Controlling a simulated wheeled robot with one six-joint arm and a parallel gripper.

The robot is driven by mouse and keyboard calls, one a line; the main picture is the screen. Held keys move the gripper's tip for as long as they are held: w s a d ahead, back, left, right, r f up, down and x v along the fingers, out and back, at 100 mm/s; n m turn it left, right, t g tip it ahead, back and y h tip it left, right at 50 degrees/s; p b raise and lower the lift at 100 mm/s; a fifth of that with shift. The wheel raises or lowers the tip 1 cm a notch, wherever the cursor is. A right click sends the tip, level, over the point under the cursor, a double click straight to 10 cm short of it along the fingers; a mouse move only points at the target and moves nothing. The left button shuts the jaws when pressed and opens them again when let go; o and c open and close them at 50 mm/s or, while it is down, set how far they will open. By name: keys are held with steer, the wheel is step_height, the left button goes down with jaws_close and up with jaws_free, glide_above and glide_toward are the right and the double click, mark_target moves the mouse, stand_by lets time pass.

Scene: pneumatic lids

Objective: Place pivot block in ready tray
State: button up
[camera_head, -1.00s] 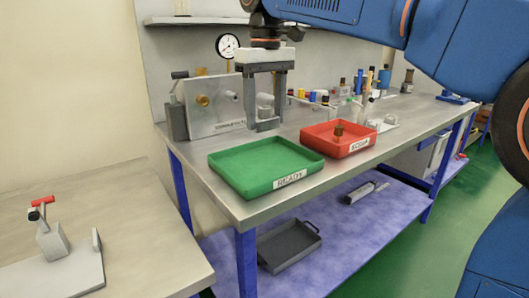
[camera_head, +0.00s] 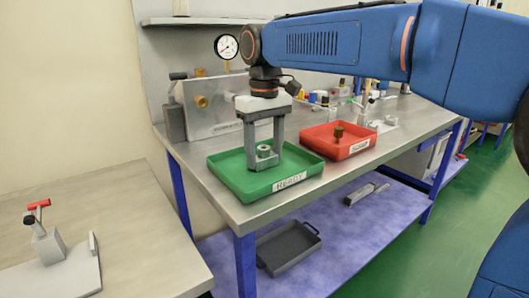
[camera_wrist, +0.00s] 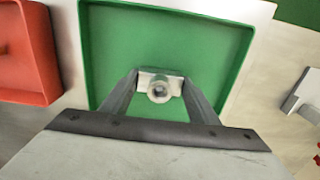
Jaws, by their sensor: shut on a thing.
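The green tray labelled READY (camera_head: 228,186) stands on the metal bench; it also shows in the wrist view (camera_wrist: 215,40). My gripper (camera_head: 263,160) points down inside the tray's outline. It is shut on a small grey block with a round bored boss, the pivot block (camera_head: 264,150). In the wrist view the pivot block (camera_wrist: 159,90) sits between my two fingertips (camera_wrist: 160,84), over the tray's green floor. The block is at or just above the floor; I cannot tell whether it touches.
A red tray (camera_head: 318,140) holding a brass-coloured part (camera_head: 338,131) stands to the right of the green tray. A grey plate fixture (camera_head: 215,108) and a pressure gauge (camera_head: 227,46) are behind. A dark tray (camera_head: 287,250) lies on the lower shelf.

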mark_target(265, 155)
steer(key=o, duration=1.1)
steer(key=shift+f, duration=0.1)
steer(key=shift+o, duration=0.2)
step_height(265, 155, up, 12)
steer(key=shift+d, duration=0.1)
